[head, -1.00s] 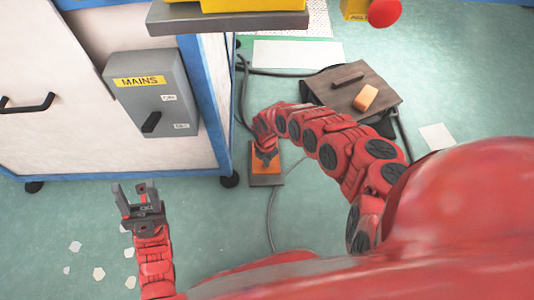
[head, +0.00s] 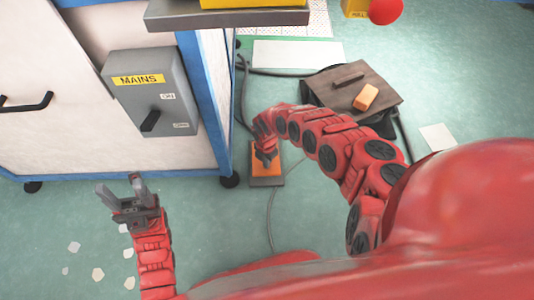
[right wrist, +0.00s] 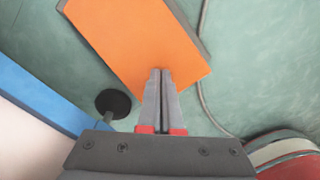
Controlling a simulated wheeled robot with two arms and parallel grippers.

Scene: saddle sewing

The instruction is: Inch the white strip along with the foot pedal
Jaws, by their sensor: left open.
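The foot pedal (head: 265,170), an orange plate on a dark grey base, lies on the floor beside the cabinet. It also fills the upper middle of the right wrist view (right wrist: 125,28). My right gripper (right wrist: 162,72) is shut and empty, its two fingers together with their tips over the orange plate. I cannot tell whether the tips press on it. My left gripper (head: 122,184) is open and empty in front of the cabinet. I cannot make out the white strip for certain; a white rectangle (head: 297,53) lies at the top middle of the head view.
The white cabinet (head: 60,110) with blue edges carries a grey MAINS switch box (head: 155,90). A brown board (head: 350,88) with an orange block (head: 366,97) is to the right of the pedal. Cables run across the floor near the pedal.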

